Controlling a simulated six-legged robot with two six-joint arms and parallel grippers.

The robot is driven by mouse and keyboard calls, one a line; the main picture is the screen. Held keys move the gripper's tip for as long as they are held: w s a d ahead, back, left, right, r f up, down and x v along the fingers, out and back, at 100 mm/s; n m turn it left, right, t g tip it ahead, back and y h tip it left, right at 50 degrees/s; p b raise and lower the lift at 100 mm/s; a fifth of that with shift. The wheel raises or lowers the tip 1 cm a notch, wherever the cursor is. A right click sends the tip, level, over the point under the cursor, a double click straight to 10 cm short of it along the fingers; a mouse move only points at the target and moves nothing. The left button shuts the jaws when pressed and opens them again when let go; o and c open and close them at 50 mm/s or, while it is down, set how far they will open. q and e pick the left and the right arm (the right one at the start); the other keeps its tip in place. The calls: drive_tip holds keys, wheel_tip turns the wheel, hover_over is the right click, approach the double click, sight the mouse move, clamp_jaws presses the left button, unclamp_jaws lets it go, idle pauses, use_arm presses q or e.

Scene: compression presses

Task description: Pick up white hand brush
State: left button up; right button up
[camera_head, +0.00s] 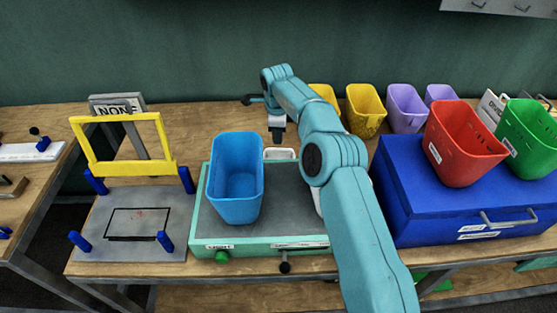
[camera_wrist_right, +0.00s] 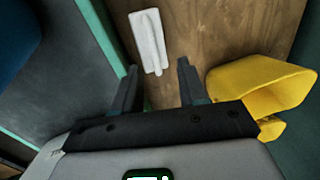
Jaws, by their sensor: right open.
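The white hand brush (camera_wrist_right: 150,40) lies flat on bare wooden tabletop in the right wrist view, beyond my fingertips and roughly in line with the gap between them. My right gripper (camera_wrist_right: 158,78) is open and empty, with a dark finger on each side. In the head view my right gripper (camera_head: 277,128) hangs pointing down over the back of the bench. I cannot clearly make out the brush in the head view; my right arm covers part of that area. My left gripper is not in view.
A blue bin (camera_head: 236,180) stands on the green-edged grey press (camera_head: 290,225). Yellow bins (camera_head: 364,108) stand behind my arm; one yellow bin (camera_wrist_right: 262,85) is close to my right finger. A blue case (camera_head: 410,210) carries red (camera_head: 463,145) and green (camera_head: 530,140) bins.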

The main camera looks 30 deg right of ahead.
sight(280, 150)
drive_tip(key=shift+d+f, duration=0.1)
drive_tip(key=shift+f, duration=0.6)
drive_tip(key=f, duration=0.1)
drive_tip(key=f+p, duration=0.1)
drive_tip(key=f, duration=0.3)
drive_tip(key=shift+s+d, duration=0.1)
drive_tip(key=shift+d, duration=0.15)
drive_tip(key=shift+d+f, duration=0.1)
drive_tip(key=shift+f, duration=0.2)
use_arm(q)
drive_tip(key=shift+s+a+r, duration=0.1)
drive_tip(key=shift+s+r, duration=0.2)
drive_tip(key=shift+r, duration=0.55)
use_arm(e)
drive_tip(key=shift+f, duration=0.15)
drive_tip(key=shift+f, duration=0.1)
clamp_jaws()
